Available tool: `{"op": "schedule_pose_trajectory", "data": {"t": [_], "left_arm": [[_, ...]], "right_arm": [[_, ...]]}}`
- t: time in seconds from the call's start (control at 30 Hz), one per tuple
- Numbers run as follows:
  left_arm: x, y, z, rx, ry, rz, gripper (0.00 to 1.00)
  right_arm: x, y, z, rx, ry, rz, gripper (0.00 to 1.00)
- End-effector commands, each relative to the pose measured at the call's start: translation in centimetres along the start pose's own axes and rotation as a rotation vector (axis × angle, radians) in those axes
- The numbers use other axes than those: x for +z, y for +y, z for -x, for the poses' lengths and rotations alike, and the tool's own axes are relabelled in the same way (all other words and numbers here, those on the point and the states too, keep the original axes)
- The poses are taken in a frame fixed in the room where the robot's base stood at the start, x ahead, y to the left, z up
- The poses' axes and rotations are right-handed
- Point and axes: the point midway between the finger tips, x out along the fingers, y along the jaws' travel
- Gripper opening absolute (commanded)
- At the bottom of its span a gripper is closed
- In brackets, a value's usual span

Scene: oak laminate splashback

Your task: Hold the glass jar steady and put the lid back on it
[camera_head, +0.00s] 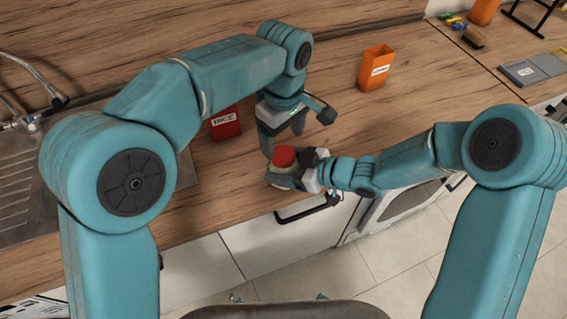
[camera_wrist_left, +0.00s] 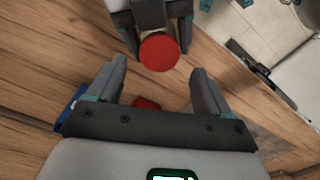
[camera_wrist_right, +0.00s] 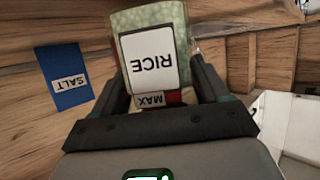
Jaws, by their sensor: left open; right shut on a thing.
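The glass jar (camera_wrist_right: 150,20) has pale green contents and a white label reading RICE and MAX. My right gripper (camera_head: 300,172) is shut on the jar, and its fingers flank it in the right wrist view (camera_wrist_right: 165,85). The red round lid (camera_head: 284,156) is over the jar's mouth; it also shows as a red disc in the left wrist view (camera_wrist_left: 158,52). I cannot tell whether it is fully seated. My left gripper (camera_head: 281,142) is open and empty, just above and beside the lid, with its fingers (camera_wrist_left: 155,85) apart from it.
A red box (camera_head: 225,125) labelled RICE stands left of the grippers. An orange box (camera_head: 376,70) stands further back right. A blue SALT box (camera_wrist_right: 65,80) shows in the right wrist view. A sink (camera_head: 20,185) is at left; the counter's front edge is close to the jar.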

Motion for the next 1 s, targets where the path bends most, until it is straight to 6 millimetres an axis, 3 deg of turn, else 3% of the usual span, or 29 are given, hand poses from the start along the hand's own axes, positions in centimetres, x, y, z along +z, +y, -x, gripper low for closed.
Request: {"op": "schedule_pose_trajectory", "data": {"t": [0.1,0.3,0.67,0.7,0.87,1.0], "left_arm": [[0.0,-0.1,-2.0,-0.004,-0.001,0.000,0.80],[0.0,0.0,-4.3,0.000,-0.001,0.002,0.80],[0.0,0.0,-4.9,0.001,-0.001,0.001,0.80],[0.0,0.0,-4.9,0.001,-0.001,0.001,0.77],[0.0,0.0,-4.9,0.001,-0.001,0.001,0.25],[0.0,0.0,-4.9,0.001,-0.001,-0.029,0.22]], "right_arm": [[-0.1,0.0,0.0,0.001,0.002,0.001,0.00],[-0.1,0.0,0.0,0.001,0.002,0.001,0.00],[-0.1,0.0,0.0,0.001,0.002,0.001,0.00],[-0.1,0.0,0.0,0.001,0.002,0.001,0.00],[-0.1,0.0,0.0,0.001,0.002,0.001,0.00],[-0.1,0.1,0.0,0.001,0.002,0.000,0.00]]}}
